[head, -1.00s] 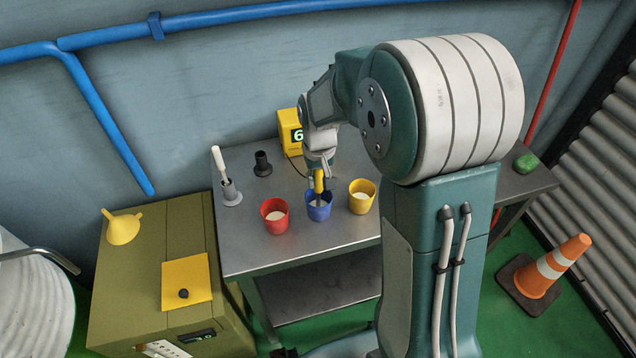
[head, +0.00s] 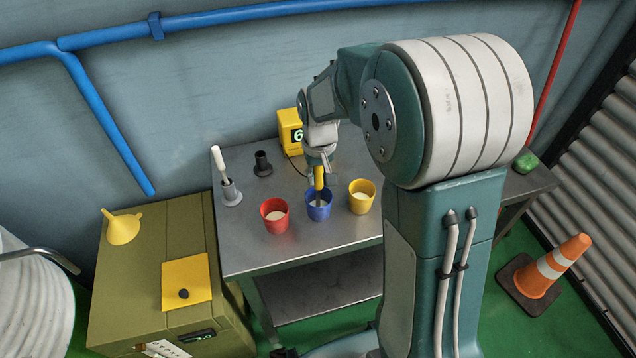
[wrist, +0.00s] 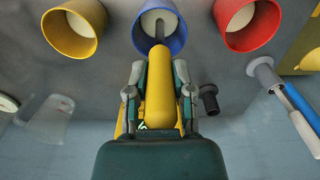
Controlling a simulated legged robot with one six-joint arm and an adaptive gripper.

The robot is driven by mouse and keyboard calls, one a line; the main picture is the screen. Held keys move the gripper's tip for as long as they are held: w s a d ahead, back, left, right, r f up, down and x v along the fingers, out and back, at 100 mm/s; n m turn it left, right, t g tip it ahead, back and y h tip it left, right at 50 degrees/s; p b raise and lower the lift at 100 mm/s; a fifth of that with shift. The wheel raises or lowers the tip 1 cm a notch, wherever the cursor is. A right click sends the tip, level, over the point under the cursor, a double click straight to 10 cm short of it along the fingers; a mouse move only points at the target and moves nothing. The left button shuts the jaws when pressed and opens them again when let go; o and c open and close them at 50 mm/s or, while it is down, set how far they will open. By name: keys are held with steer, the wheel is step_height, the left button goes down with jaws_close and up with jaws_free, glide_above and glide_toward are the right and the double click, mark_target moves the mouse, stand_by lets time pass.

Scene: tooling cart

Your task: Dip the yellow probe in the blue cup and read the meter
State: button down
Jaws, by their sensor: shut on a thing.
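My gripper (head: 319,178) is shut on the yellow probe (wrist: 160,95) and holds it upright above the blue cup (head: 319,212). The probe's grey rod points down into the mouth of the blue cup, which also shows in the wrist view (wrist: 176,43). I cannot tell how deep the tip is or whether it touches the pale contents. The yellow meter (head: 288,123) stands behind the gripper on the cart. Its lit display shows a 6, with its right part hidden by my arm.
A red cup (head: 274,222) stands left of the blue cup and a yellow cup (head: 361,203) right of it, both with pale contents. A black holder (head: 262,164) and a grey holder with a white-handled probe (head: 222,163) stand at the left. The cart's front (head: 300,255) is clear.

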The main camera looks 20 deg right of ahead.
steer(key=shift+r, duration=4.7)
steer(key=shift+r, duration=2)
steer(key=shift+f, duration=0.15)
